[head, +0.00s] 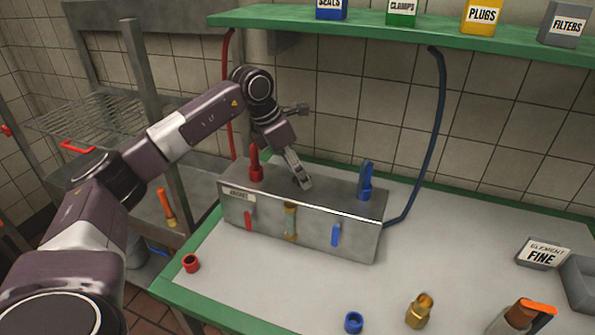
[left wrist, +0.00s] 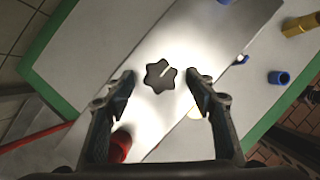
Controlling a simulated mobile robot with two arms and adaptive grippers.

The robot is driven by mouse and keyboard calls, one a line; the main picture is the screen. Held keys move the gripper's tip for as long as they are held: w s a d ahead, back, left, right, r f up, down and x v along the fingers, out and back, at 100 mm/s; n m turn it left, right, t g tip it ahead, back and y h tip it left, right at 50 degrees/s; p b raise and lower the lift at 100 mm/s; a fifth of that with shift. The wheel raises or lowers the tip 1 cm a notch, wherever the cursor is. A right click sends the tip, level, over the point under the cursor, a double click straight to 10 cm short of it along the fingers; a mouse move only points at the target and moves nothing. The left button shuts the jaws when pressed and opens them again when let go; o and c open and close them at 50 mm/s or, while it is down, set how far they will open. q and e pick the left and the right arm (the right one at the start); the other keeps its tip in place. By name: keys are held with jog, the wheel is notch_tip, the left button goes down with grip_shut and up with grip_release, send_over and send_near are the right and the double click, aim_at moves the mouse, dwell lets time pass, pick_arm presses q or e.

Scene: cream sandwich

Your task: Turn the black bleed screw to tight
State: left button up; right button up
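The black bleed screw (left wrist: 157,77) is a star-shaped knob with a white pointer mark, on top of the grey metal block (head: 290,216). In the left wrist view its mark points to the upper right. My left gripper (head: 303,181) reaches down over the middle of the block's top. In the left wrist view its two fingers (left wrist: 160,80) are open, one on each side of the knob, with gaps between. I cannot tell how far the tips are above it. In the head view the gripper mostly hides the knob. My right gripper is not in view.
A red valve handle (head: 255,165) and a blue one (head: 366,182) stand on the block, either side of the gripper. A blue hose (head: 434,130) runs behind. A red cap (head: 191,263), blue cap (head: 354,322) and brass fitting (head: 420,310) lie on the green-edged bench (head: 270,288).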

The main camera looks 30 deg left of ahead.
pick_arm(q)
jog(key=v, duration=1.2)
jog(key=shift+w, duration=0.1)
